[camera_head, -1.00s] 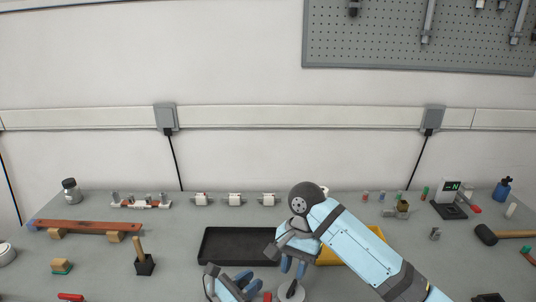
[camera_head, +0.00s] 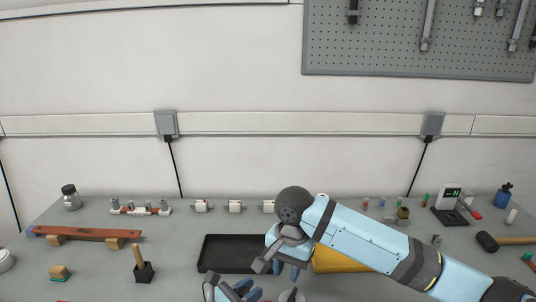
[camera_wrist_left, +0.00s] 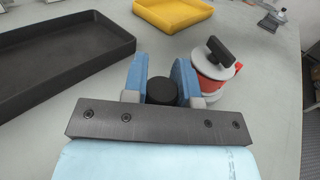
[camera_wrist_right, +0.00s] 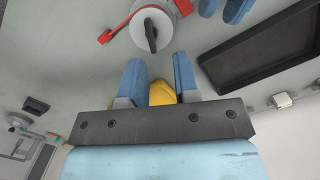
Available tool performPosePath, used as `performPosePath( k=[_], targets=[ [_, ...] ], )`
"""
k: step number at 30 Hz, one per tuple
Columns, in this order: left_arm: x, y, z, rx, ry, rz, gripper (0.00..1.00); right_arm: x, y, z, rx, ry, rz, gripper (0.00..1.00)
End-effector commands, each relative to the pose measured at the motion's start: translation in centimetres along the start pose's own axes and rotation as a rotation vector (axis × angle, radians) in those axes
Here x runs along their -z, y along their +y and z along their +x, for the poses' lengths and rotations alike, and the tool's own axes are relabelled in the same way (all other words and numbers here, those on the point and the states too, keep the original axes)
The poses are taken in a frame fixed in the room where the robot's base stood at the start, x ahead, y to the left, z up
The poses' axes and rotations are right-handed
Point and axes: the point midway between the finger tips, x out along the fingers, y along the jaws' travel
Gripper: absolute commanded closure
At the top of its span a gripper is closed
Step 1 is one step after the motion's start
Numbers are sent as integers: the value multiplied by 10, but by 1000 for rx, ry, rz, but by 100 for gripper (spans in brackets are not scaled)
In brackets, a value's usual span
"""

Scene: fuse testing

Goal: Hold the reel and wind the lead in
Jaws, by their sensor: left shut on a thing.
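The reel (camera_wrist_left: 214,70) is a white drum with red lead around it and a black crank (camera_wrist_left: 220,50) on top. It also shows in the right wrist view (camera_wrist_right: 155,28), with a red lead end (camera_wrist_right: 105,37) to its left; in the head view it is cut off at the bottom edge (camera_head: 290,296). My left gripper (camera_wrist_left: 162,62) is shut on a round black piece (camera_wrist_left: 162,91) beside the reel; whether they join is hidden. My right gripper (camera_wrist_right: 158,62) is open and empty, its fingertips apart from the crank. In the head view it hangs over the bench (camera_head: 286,272).
A black tray (camera_head: 205,255) lies left of my right gripper. A yellow tray (camera_head: 345,258) lies behind my right forearm. White holders (camera_head: 235,206) stand along the back. A hammer (camera_head: 490,241) and a meter (camera_head: 448,200) are at the right.

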Motion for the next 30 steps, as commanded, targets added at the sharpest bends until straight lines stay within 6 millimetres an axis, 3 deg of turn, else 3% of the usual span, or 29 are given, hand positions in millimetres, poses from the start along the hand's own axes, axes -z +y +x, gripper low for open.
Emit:
performPosePath(
  k=[14,30],
  targets=[
    [3,-1,-1,1,5,0,100,4,15,13,-12,94,24,71],
    [3,0,-1,1,5,0,100,9,16,62,-12,93,24,71]
  ],
)
